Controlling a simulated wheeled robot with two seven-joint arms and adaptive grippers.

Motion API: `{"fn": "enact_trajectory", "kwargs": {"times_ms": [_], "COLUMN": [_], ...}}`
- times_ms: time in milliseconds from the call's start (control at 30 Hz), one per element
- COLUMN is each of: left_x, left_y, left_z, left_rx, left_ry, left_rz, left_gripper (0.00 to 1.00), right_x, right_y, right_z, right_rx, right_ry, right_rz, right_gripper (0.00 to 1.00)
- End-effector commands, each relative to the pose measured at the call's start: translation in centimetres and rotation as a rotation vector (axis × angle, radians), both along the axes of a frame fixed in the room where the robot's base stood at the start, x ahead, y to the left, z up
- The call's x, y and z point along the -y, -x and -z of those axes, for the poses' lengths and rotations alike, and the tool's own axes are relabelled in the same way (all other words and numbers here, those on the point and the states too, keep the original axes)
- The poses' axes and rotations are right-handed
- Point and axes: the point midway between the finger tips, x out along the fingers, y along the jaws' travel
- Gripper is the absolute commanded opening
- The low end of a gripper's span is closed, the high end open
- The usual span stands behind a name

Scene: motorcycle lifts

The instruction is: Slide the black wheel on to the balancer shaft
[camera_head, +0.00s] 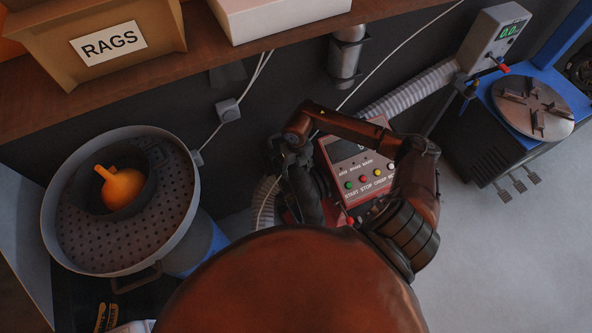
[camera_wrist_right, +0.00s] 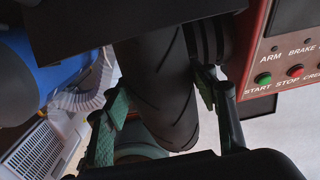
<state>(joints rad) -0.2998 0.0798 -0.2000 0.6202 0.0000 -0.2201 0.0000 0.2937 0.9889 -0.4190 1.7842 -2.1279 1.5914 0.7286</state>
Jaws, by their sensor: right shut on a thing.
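The black wheel (camera_wrist_right: 165,85) shows in the right wrist view as a treaded black tyre standing between my fingers. My right gripper (camera_wrist_right: 160,108) is shut on it, with one green-padded finger on each side of the tyre. In the head view my right arm bends over to the balancer, and the right gripper (camera_head: 301,192) points down at its left side. The red balancer (camera_head: 352,165) has a sloping panel with coloured buttons. I cannot make out its shaft, or tell whether the wheel is on it. My left gripper is out of view.
A round grey parts washer (camera_head: 62,240) with an orange item in its basin stands at left. A shelf (camera_head: 200,62) with a rags box (camera_head: 110,60) runs along the back. A blue-and-black machine with a round turntable (camera_head: 533,105) stands at right. Open floor (camera_head: 500,250) lies at lower right.

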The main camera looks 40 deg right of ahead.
Motion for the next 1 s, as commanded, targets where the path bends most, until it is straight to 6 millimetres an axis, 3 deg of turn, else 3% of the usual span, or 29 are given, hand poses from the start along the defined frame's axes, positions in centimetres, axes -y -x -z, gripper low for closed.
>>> {"fn": "enact_trajectory", "kwargs": {"times_ms": [767, 800, 1000], "left_x": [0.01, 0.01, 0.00], "left_y": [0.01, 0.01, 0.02], "left_z": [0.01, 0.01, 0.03], "left_rx": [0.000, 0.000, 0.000], "left_ry": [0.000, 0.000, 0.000], "left_rz": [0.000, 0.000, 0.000], "left_gripper": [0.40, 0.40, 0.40], "right_x": [0.82, 0.82, 0.75], "right_y": [-0.17, -0.17, -0.04], "right_z": [-0.46, -0.46, -0.27], "right_rx": [0.008, 0.008, 0.004], "right_ry": [0.004, 0.004, 0.003], "right_rz": [0.001, 0.001, 0.001], "right_gripper": [0.00, 0.56, 0.70]}}
